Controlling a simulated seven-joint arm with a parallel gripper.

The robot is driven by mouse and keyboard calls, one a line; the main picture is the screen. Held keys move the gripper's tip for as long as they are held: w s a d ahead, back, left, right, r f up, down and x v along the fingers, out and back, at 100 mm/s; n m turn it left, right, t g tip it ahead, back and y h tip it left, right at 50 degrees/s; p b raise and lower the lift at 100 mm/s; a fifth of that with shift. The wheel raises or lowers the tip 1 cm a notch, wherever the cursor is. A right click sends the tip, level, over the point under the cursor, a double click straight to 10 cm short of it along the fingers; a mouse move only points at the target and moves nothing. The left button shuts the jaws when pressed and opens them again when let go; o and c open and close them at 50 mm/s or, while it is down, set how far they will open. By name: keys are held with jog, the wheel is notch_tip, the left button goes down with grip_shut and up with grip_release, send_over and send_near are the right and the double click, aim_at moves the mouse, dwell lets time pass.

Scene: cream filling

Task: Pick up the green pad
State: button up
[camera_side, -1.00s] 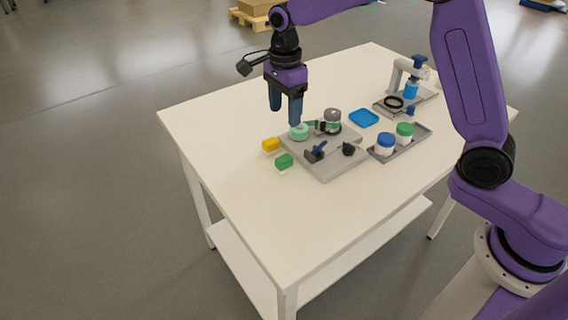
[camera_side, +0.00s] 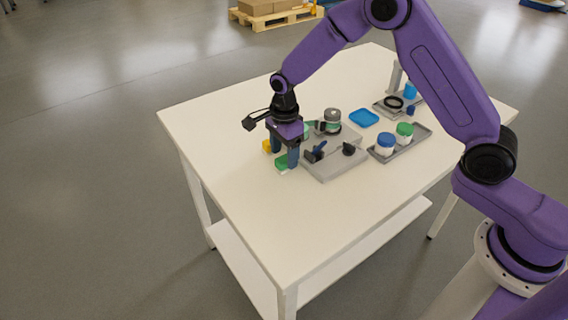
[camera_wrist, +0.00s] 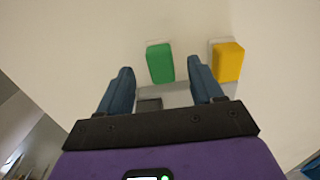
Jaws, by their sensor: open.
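The green pad (camera_side: 282,164) is a small block with a white underside, lying on the table beside the grey fixture plate. In the wrist view the green pad (camera_wrist: 160,63) shows ahead of and between my fingers. My gripper (camera_side: 284,157) is open, its two blue fingers pointing down close above the pads. In the side view a finger partly covers the green pad, so I cannot tell whether it touches. In the wrist view my gripper (camera_wrist: 160,78) has nothing between its fingers.
A yellow pad (camera_wrist: 228,62) lies to the right of the green one, just past the right finger. The grey fixture plate (camera_side: 335,172) carries small clamps and a jar. A tray (camera_side: 414,143) holds blue-lidded and green-lidded jars. The table's left front is clear.

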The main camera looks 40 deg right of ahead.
jog(key=shift+f, duration=1.3)
jog(key=c, duration=1.1)
jog(key=shift+w+r, duration=0.1)
jog(key=shift+r, duration=0.4)
notch_tip(320, 180, up, 2)
jog(key=shift+r, duration=0.2)
jog(key=s+d+r, duration=0.4)
jog(key=s+r, duration=0.5)
jog(key=s, duration=0.4)
jog(key=shift+s+r, duration=0.3)
